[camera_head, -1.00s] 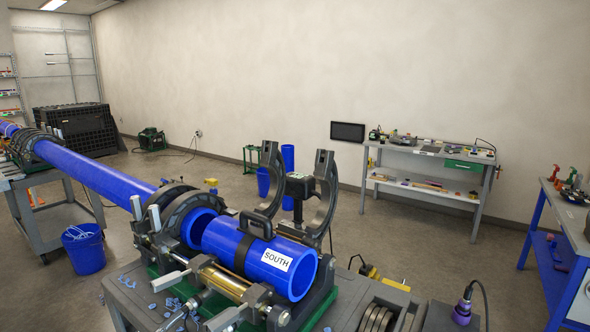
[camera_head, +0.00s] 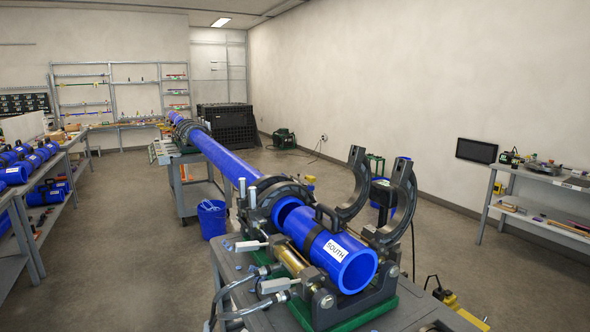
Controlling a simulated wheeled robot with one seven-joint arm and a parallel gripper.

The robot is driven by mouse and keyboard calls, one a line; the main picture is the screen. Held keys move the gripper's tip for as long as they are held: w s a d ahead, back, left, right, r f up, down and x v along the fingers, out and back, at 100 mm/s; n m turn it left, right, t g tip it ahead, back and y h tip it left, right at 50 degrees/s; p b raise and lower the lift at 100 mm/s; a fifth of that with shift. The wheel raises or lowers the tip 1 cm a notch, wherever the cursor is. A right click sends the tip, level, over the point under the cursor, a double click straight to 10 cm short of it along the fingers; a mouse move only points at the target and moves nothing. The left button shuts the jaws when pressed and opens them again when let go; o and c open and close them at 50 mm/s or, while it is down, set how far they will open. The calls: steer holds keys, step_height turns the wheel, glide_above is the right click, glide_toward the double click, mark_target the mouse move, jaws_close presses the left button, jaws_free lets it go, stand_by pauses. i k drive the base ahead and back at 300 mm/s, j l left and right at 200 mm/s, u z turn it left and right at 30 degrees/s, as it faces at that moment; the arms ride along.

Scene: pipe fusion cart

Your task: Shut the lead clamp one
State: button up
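The fusion machine (camera_head: 345,314) stands on a grey cart. Two dark curved clamp halves, one nearer (camera_head: 402,202) and one farther (camera_head: 357,184), stand swung up and open at the right of a short blue pipe labelled SOUTH (camera_head: 356,268). I cannot tell which of them is lead clamp one. The short pipe lies in the lower cradles, with a black handle on top. Farther left, a dark clamp ring (camera_head: 272,196) is closed around the long blue pipe (camera_head: 224,158). My gripper is not in view.
Hoses (camera_head: 215,302) hang at the cart's left side. A blue bucket (camera_head: 212,218) stands on the floor beyond. Shelves with blue pipe pieces (camera_head: 30,168) stand at left, and a workbench (camera_head: 545,207) at right.

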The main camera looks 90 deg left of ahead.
mark_target(358, 162)
steer(key=i+j+u, duration=0.2)
steer(key=i+u, duration=0.2)
steer(key=i+j+u, duration=0.15)
steer(key=i+u, duration=0.15)
steer(key=u, duration=0.15)
steer(key=i+u, duration=0.4)
steer(key=i+l+u, duration=0.2)
steer(key=i+u, duration=0.25)
steer(key=i+l+u, duration=0.2)
steer(key=u, duration=0.2)
